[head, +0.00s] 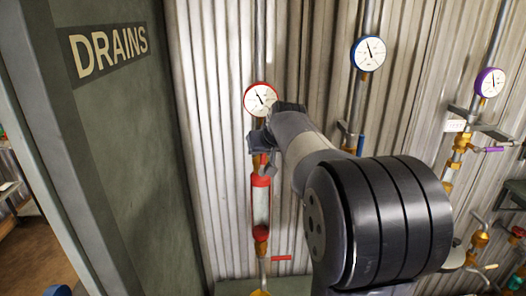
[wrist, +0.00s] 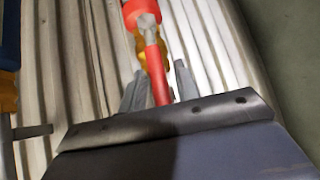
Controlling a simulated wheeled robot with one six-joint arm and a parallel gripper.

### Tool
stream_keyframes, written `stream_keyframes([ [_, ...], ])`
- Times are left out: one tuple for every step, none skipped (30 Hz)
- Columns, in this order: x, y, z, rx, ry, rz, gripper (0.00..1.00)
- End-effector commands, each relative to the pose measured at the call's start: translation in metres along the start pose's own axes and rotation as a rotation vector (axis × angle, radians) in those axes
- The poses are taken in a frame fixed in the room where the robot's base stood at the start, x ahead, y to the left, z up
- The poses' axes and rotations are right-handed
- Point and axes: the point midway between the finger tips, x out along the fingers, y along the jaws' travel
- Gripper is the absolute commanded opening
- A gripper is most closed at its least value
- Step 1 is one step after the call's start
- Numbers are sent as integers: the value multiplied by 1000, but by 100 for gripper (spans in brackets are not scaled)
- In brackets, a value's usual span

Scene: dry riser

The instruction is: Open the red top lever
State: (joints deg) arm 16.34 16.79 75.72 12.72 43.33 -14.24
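In the wrist view the red top lever (wrist: 158,76) points between the two fingers of my gripper (wrist: 160,92). The fingers stand apart, with a small gap showing on each side of the lever, so my gripper looks open around it. A brass valve body (wrist: 139,48) sits behind the lever, next to the red end of the sight glass (wrist: 140,10). In the head view my gripper (head: 262,141) is at the red pipe, just below the red-rimmed gauge (head: 260,98) and above the sight glass (head: 261,204). There the gripper and wrist mostly hide the top lever.
A lower red lever (head: 281,258) sticks out to the right below the sight glass. A blue-rimmed gauge (head: 368,54) and a purple-rimmed gauge (head: 489,83) top the pipes to the right. A green DRAINS panel (head: 150,130) stands close on the left. Corrugated metal (head: 215,130) backs the pipes.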

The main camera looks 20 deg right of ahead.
Motion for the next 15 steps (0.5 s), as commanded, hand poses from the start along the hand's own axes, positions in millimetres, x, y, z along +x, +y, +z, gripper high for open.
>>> stream_keyframes([
  [0, 0, 0, 0, 0, 0, 35],
  [0, 0, 0, 0, 0, 0, 37],
  [0, 0, 0, 0, 0, 0, 37],
  [0, 0, 0, 0, 0, 0, 37],
  [0, 0, 0, 0, 1, 0, 37],
  [0, 0, 0, 0, 1, 0, 37],
  [0, 0, 0, 0, 1, 0, 37],
  [0, 0, 0, 0, 1, 0, 37],
  [-1, 0, 0, 0, 1, 0, 37],
  [-2, 0, 0, 0, 1, 0, 37],
  [-4, 0, 0, 0, 2, 0, 37],
  [-7, 0, 0, 0, 2, 0, 37],
  [-10, 0, 0, 0, 3, 1, 37],
  [-14, 0, 0, 0, 5, 1, 37],
  [-20, 0, 0, 0, 5, 1, 37],
])
